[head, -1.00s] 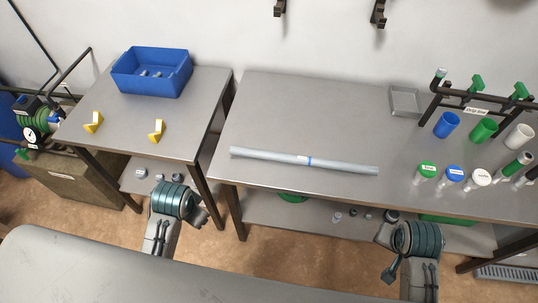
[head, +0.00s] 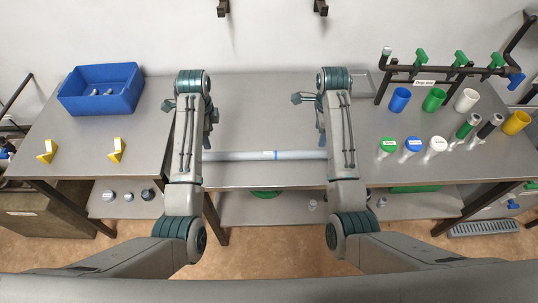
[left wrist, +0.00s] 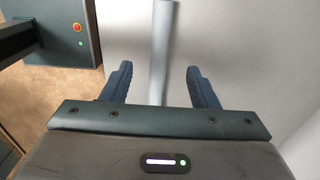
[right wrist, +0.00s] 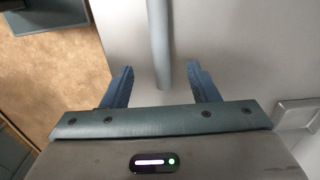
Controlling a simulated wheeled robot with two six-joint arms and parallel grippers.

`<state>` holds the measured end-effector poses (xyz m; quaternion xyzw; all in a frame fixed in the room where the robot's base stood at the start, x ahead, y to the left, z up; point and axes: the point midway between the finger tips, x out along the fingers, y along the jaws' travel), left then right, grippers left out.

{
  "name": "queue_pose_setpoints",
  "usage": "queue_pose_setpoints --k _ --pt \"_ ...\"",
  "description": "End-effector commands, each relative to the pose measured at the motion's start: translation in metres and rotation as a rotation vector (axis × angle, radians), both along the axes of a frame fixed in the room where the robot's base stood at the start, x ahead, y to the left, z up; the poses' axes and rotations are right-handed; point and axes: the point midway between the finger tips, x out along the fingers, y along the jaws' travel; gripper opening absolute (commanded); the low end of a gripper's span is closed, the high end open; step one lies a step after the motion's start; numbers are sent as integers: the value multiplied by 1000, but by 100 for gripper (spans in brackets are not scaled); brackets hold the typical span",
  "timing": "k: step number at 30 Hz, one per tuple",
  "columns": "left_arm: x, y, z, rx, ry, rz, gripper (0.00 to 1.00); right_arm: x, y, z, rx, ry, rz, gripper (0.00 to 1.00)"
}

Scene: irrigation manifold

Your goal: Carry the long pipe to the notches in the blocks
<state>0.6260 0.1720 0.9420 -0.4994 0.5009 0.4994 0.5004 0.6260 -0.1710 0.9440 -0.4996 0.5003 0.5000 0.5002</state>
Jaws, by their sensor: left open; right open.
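The long grey pipe (head: 240,155) with a blue band lies on the middle table; my arms hide its ends in the head view. My left gripper (left wrist: 160,84) is open, with the pipe (left wrist: 160,45) running between its spread fingers, apart from both. My right gripper (right wrist: 161,84) is open too, with the pipe (right wrist: 159,40) between its fingers and a pipe end showing there. In the head view both grippers are mostly hidden behind my forearms. Two yellow blocks, a left one (head: 46,152) and a right one (head: 116,150), stand on the left table, notches facing up.
A blue bin (head: 100,100) with small parts stands behind the blocks. At the right are a pipe rack with green valves (head: 421,82), coloured cups (head: 433,100) and capped bottles (head: 412,147). A grey tray (head: 362,84) lies near my right wrist. A gap separates the two tables.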

Motion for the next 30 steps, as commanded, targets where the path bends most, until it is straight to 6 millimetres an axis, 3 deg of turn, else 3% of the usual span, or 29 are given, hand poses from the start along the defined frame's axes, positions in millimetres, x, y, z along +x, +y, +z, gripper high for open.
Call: queue_pose_setpoints --k 11,24,30 --pt "-1 0 -7 1 1 1 54 -1 0 -7 -1 1 0 54" --pt "-1 1 -80 1 3 3 54 -1 -1 -80 -1 2 0 54" --pt "0 1 -102 1 1 3 54 -1 -1 -102 0 1 1 54"
